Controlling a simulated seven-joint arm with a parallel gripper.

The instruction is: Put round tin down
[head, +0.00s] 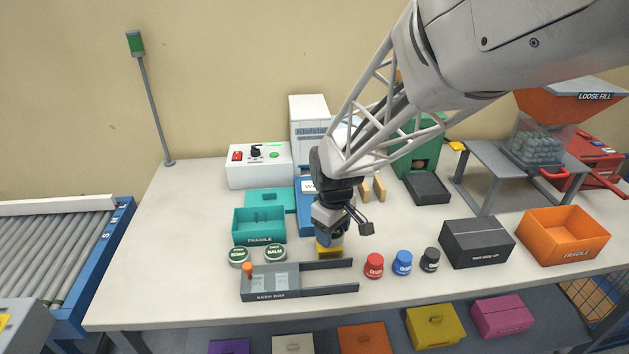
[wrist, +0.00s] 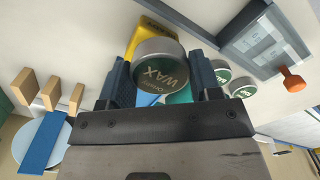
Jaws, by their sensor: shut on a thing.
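My gripper (head: 331,238) is shut on a round tin, seen clearly in the wrist view (wrist: 160,72). The tin has a silver side and a dark green lid reading WAX, and sits between the two blue fingers. In the head view it is mostly hidden by my gripper. A yellow object (head: 328,253) lies just below my gripper; it also shows behind the tin in the wrist view (wrist: 148,35). I cannot tell whether the tin touches it. Two similar round tins, a left one (head: 239,257) and a right one (head: 275,254), stand on the table to the left.
A grey tray with an orange knob (head: 270,284) lies in front of my gripper. Red (head: 374,266), blue (head: 402,263) and black (head: 430,260) jars stand to the right. A teal FRAGILE box (head: 259,240), a black box (head: 477,250) and an orange box (head: 564,252) flank the area.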

